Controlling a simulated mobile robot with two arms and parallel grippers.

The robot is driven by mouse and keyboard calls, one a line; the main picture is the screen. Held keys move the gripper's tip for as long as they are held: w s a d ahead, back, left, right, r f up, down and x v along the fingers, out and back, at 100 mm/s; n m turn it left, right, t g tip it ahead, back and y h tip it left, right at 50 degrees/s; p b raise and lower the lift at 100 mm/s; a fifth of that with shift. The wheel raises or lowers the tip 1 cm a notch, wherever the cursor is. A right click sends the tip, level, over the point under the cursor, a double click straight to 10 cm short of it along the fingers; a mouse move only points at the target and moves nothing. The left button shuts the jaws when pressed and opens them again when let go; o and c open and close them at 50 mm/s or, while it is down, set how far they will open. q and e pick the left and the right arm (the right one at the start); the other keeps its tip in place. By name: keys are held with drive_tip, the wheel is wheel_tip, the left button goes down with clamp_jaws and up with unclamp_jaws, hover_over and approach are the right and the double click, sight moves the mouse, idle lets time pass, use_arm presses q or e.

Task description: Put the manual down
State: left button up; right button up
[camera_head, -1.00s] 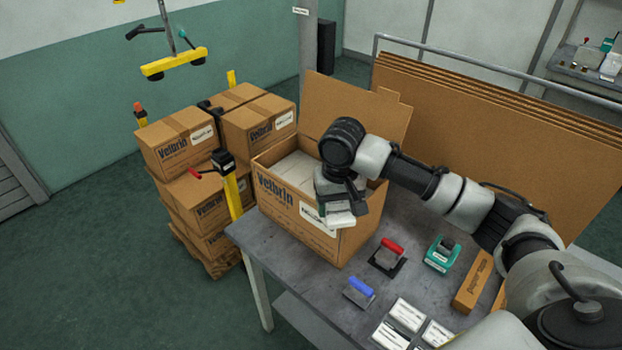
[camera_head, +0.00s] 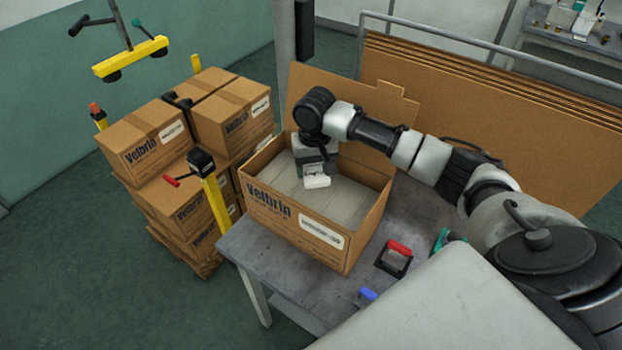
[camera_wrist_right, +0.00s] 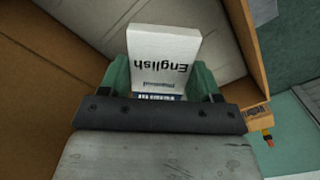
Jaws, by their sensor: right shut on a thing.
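The manual (camera_wrist_right: 163,55) is a small white booklet marked "English". My right gripper (camera_wrist_right: 162,85) is shut on it, with a green finger on either side. In the head view the manual (camera_head: 317,182) shows as a white piece below my right gripper (camera_head: 316,170). Both are over the inside of the open Velbrin carton (camera_head: 268,208), toward its back. Grey-white packing (camera_head: 345,195) fills the carton. I cannot tell whether the manual touches it. My left gripper is not in view.
The carton stands on a grey table (camera_head: 285,262), its back flap (camera_head: 350,105) raised. Stacked cartons (camera_head: 150,145) stand left. Flat cardboard sheets (camera_head: 480,110) stand behind.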

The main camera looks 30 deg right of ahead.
sight(314, 191)
drive_tip(key=f, duration=0.3)
drive_tip(key=shift+s, duration=0.2)
drive_tip(key=f, duration=0.1)
drive_tip(key=f+p, duration=0.1)
drive_tip(key=f, duration=0.1)
drive_tip(key=shift+w, duration=0.2)
drive_tip(key=shift+s, duration=0.1)
drive_tip(key=o, duration=0.9)
drive_tip(key=shift+f, duration=0.1)
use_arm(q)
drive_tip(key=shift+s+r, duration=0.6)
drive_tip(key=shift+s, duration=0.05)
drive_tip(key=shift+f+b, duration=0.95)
use_arm(e)
wheel_tip(314, 191, up, 12)
drive_tip(key=shift+r, duration=0.2)
